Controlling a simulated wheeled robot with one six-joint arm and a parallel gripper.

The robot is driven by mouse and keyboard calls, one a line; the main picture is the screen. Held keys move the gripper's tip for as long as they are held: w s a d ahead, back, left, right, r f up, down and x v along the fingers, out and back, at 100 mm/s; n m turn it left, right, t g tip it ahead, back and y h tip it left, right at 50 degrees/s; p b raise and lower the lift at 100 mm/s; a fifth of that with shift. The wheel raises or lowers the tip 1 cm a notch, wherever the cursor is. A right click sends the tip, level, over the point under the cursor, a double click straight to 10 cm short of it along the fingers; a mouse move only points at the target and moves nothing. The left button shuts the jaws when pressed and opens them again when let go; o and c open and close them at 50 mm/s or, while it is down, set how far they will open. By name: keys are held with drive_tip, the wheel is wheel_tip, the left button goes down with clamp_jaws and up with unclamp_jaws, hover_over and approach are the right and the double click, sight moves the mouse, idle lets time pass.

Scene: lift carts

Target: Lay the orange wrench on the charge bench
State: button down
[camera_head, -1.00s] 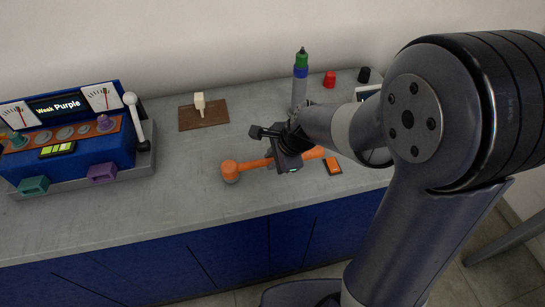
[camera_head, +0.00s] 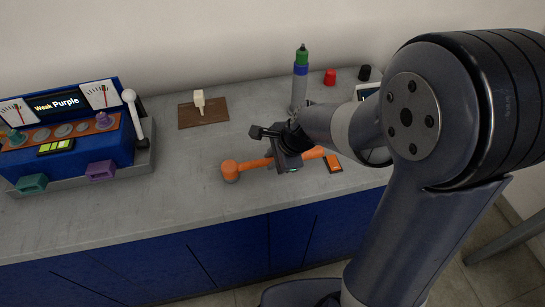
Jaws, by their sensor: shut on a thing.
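The orange wrench (camera_head: 250,165) is at the middle of the grey bench top (camera_head: 185,197), near its front edge. Its rounded head is at the left and its handle runs right, under my gripper. My gripper (camera_head: 287,163) is shut on the wrench around the middle of its handle, and hides that part. I cannot tell whether the wrench touches the bench top or is just above it.
A blue console (camera_head: 75,150) with dials, a lever and a screen reading "Weak Purple" stands at the left. A brown board (camera_head: 208,117) with a cream piece lies behind. A green-and-blue-topped bottle (camera_head: 300,82), a red cap (camera_head: 330,77) and a black cap (camera_head: 364,72) stand at the back right.

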drive_tip(key=shift+f, duration=0.2)
drive_tip(key=c, duration=1.3)
unclamp_jaws()
drive_tip(key=shift+o, duration=0.2)
drive_tip(key=shift+r, duration=0.1)
drive_tip(key=p+v, duration=0.1)
drive_tip(key=v, duration=0.9)
drive_tip(key=shift+d+r, duration=0.15)
drive_tip(key=shift+r, duration=0.2)
drive_tip(key=shift+s, duration=0.1)
drive_tip(key=b+x, duration=0.1)
drive_tip(key=x, duration=1)
drive_tip(key=shift+r, duration=0.4)
